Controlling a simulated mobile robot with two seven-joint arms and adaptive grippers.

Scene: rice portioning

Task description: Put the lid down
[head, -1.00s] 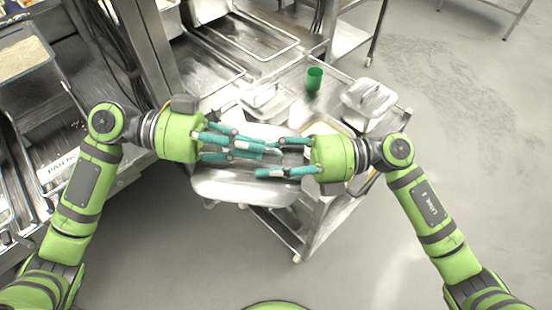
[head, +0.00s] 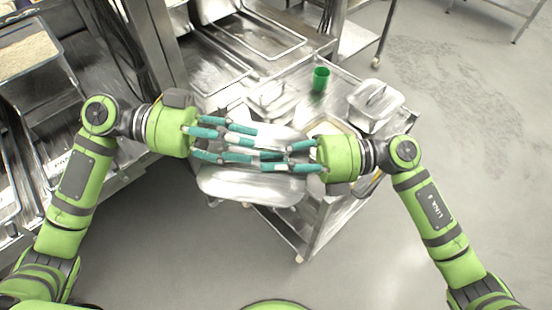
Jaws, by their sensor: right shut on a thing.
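A shiny metal lid (head: 250,188) lies below the two hands at the near edge of the steel cart; whether it rests or is held up is hard to tell. My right gripper (head: 273,160) comes in from the right with its teal fingers closed at the lid's far side. It is shut on the lid, though the fingers hide the contact. My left gripper (head: 252,144) reaches in from the left just above it in the picture. Its fingers are apart, and nothing shows between them. The fingers of both hands overlap in the picture.
A green cup (head: 320,79) stands at the back of the cart (head: 345,92). A rice container (head: 28,55) is at the upper left. The floor to the right is clear.

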